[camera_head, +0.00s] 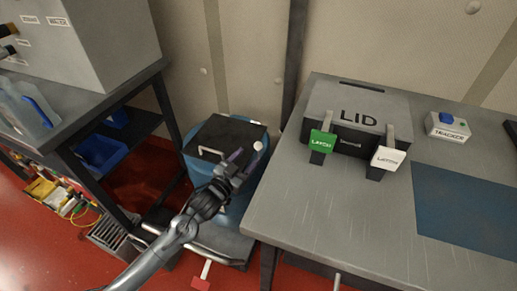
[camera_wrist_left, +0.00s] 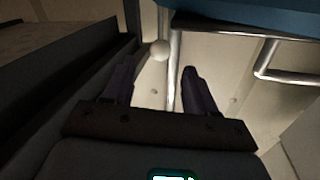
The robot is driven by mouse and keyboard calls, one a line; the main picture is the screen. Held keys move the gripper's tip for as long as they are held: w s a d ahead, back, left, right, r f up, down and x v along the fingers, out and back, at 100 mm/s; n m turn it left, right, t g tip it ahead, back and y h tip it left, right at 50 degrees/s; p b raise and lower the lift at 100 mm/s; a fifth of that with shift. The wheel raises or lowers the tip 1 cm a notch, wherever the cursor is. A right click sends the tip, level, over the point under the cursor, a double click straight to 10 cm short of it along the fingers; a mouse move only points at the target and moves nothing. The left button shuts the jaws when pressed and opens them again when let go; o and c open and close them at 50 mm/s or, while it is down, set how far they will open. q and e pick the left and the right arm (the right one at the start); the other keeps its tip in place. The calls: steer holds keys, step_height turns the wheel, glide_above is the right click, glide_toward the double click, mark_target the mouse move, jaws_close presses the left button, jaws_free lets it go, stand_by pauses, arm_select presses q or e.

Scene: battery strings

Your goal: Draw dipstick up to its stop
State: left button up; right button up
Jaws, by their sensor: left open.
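A pale round knob (camera_head: 258,146), which looks like the dipstick's top, shows at the right edge of the black lid (camera_head: 228,133) on a blue drum (camera_head: 198,172). My left gripper (camera_head: 238,165) is open beside the knob, over the drum's right side. In the left wrist view the knob (camera_wrist_left: 160,48) lies just beyond and between the two spread fingertips (camera_wrist_left: 156,76), with nothing gripped. A thin metal bar (camera_wrist_left: 174,75) runs near the knob; I cannot tell if it is the dipstick's shaft. My right gripper is not in view.
The drum stands on a low trolley (camera_head: 222,243) between two benches. The right bench (camera_head: 300,215) stands close to my left gripper and holds a case marked LID (camera_head: 358,100). A left bench (camera_head: 95,105) carries a grey cabinet (camera_head: 85,45).

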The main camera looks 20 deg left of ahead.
mark_target(256, 148)
arm_select(q)
steer(key=b+x, duration=0.2)
steer(key=x, duration=0.6)
steer(key=shift+b, duration=0.3)
jaws_close()
